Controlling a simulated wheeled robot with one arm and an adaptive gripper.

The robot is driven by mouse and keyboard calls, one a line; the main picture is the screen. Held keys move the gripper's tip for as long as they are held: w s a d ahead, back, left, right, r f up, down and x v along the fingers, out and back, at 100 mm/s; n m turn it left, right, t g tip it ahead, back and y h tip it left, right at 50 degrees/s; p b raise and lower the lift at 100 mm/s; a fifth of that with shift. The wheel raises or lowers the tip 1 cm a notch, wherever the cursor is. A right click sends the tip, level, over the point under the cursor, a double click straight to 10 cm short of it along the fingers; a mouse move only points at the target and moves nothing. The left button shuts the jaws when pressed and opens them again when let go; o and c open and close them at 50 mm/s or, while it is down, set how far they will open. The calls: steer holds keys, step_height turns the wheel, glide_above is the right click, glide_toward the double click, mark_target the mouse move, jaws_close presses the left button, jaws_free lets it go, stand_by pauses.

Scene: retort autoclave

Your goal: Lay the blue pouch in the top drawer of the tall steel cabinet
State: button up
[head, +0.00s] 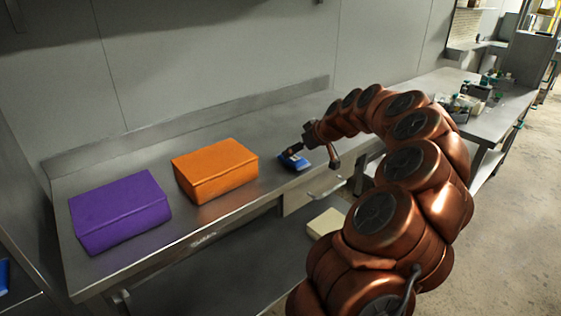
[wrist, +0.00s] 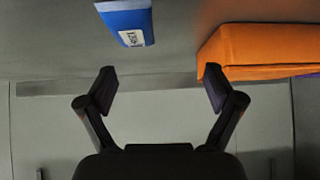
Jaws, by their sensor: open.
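The blue pouch (head: 291,162) lies on the steel worktable, right of the orange block. In the wrist view the blue pouch (wrist: 126,22), with a white label, shows at the top, beyond the fingertips. My gripper (head: 314,158) is over the table beside the pouch, and one finger overlaps the pouch in the head view. In the wrist view my gripper (wrist: 160,88) is open, with nothing between its fingers. I cannot make out the tall steel cabinet or its top drawer for certain.
An orange block (head: 214,170) and a purple block (head: 121,211) sit on the worktable (head: 190,228). A drawer with a handle (head: 327,187) is under its front edge. Several small items crowd another bench (head: 480,95) at right. A steel panel edge is at far left. The right floor is clear.

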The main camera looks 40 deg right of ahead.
mark_target(294, 157)
steer(key=d, duration=0.1)
steer(key=d+f, duration=0.1)
steer(key=d, duration=0.1)
steer(key=shift+s+d+f+h, duration=0.15)
steer(key=shift+s+f+h, duration=0.1)
steer(key=shift+s+h, duration=0.05)
steer(key=shift+p+x, duration=0.4)
steer(key=shift+x, duration=1.25)
steer(key=shift+p+x, duration=0.6)
steer(key=shift+x, duration=1.65)
steer(key=shift+r, duration=0.1)
steer(key=c, duration=1.4)
